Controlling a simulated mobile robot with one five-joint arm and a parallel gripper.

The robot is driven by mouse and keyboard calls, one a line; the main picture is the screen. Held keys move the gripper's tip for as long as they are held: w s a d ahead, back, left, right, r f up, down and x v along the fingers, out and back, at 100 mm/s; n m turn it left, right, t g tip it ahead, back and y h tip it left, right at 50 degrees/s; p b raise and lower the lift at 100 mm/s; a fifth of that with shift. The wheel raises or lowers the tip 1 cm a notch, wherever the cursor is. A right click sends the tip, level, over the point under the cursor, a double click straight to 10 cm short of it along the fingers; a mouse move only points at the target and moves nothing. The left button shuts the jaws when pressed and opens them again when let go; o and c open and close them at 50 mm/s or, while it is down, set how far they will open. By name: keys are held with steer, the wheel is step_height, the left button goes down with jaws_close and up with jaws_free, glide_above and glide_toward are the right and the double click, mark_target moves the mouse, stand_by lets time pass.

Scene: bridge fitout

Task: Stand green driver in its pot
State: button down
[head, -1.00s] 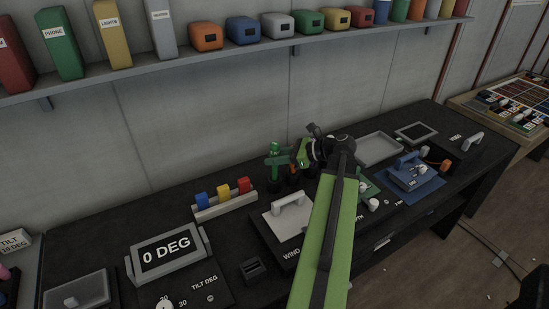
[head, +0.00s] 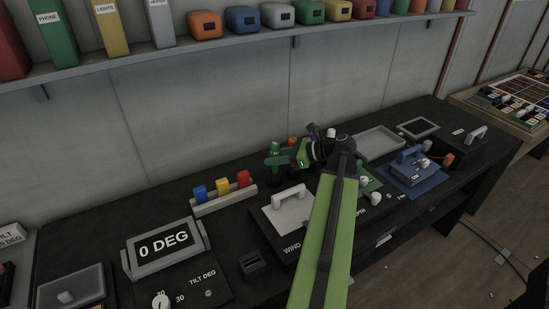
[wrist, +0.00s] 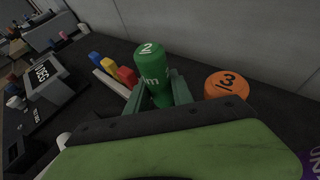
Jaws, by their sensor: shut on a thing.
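The green driver (head: 275,147), with a 2 on its cap, is upright in my gripper (head: 279,159). In the wrist view its green handle (wrist: 151,72) stands between the two fingers (wrist: 158,98), which are shut on it. Its lower end is hidden behind my gripper.
The orange driver (wrist: 227,83), marked 3, stands close on the right, and a purple one (wrist: 312,162) beyond it. A rack of blue, yellow and red blocks (head: 223,201) lies left. A grey-handled panel (head: 288,212) is in front. The wall is behind.

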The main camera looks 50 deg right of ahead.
steer(key=shift+f+b, duration=0.35)
steer(key=shift+f, duration=0.1)
steer(key=c, duration=1)
jaws_free()
steer(key=shift+c, duration=0.2)
steer(key=shift+r, duration=0.1)
steer(key=p+v, duration=0.6)
steer(key=v, duration=1.1)
steer(key=shift+p, duration=0.35)
steer(key=shift+s, duration=0.1)
